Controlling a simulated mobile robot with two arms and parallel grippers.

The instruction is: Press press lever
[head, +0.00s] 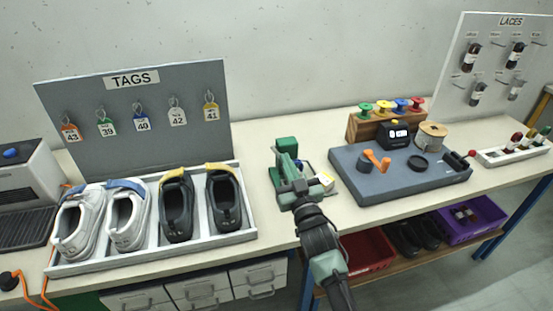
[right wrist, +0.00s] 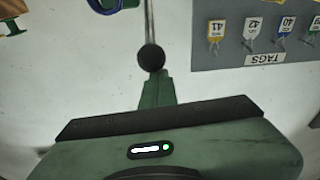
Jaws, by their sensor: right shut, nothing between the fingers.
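The green press (head: 287,144) stands on the bench in the middle of the head view, partly hidden behind my right gripper. In the right wrist view its lever shows as a thin rod ending in a round black knob (right wrist: 151,57). My right gripper (head: 284,165) is shut and empty, in front of and over the press. In the right wrist view its closed fingers (right wrist: 153,76) point at the knob and overlap its lower edge; I cannot tell whether they touch. My left gripper is not in view.
A white tray (head: 150,259) with several shoes stands left of the press, before the TAGS board (head: 60,95). A grey work block (head: 385,187) with an orange handle (head: 376,158) is close on the right. The LACES board (head: 500,60) stands at the back right.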

